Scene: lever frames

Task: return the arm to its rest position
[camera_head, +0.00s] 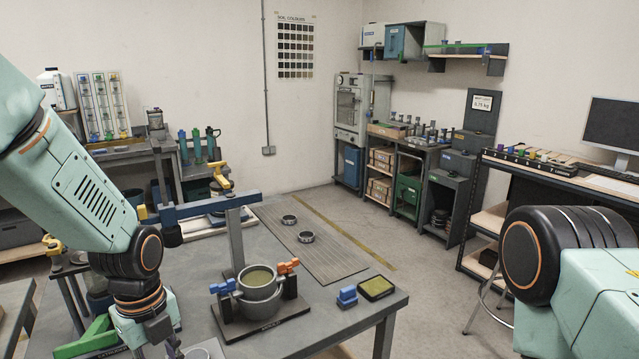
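My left arm (90,195) reaches in from the left and bends down at a dark joint. Its wrist (140,305) hangs low, over the near left part of the grey table (355,300). Only a dark part of my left gripper (168,342) shows at the bottom edge; its fingers cannot be made out, nor whether it holds anything. My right arm (590,290) shows at the right edge as a black joint and pale green links. My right gripper is out of view.
A post with a blue lever beam (205,207) stands on the table. A grey bowl of green material (258,285) sits before it, between orange and blue clamps. A blue block (347,297) and a green-topped tray (376,287) lie right.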

